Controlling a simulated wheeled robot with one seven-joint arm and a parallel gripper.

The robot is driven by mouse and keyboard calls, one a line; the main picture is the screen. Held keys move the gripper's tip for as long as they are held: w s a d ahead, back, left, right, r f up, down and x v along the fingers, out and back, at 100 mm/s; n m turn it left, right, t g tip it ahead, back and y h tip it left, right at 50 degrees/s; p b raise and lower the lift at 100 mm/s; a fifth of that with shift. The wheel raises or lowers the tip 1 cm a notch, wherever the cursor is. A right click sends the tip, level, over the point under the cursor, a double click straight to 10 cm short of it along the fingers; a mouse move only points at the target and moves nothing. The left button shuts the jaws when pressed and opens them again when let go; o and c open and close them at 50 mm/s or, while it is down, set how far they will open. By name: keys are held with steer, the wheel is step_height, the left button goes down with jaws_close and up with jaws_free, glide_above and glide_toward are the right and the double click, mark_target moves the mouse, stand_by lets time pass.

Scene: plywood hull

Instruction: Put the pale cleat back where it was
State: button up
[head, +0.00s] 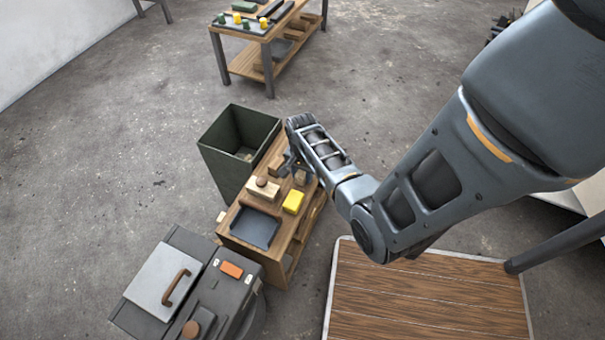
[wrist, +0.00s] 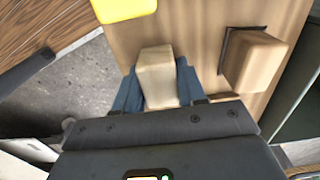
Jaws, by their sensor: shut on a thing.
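The pale cleat (wrist: 157,78), a small wooden block, sits between the blue finger pads of my gripper (wrist: 157,90) in the wrist view. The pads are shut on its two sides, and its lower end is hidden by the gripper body. In the head view my gripper (head: 298,172) is over the far part of the narrow wooden bench (head: 238,245). The cleat is over the bench top in the wrist view; I cannot tell whether it touches it.
A wooden block (wrist: 258,62) stands close on the right in the wrist view. A yellow block (head: 293,201), a dark tray (head: 254,228) and a pale block with a knob (head: 262,189) are on the bench. A green bin (head: 226,172) adjoins its left side.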

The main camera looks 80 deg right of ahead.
steer(key=shift+f, duration=0.15)
steer(key=o, duration=0.9)
steer(key=shift+o, duration=0.2)
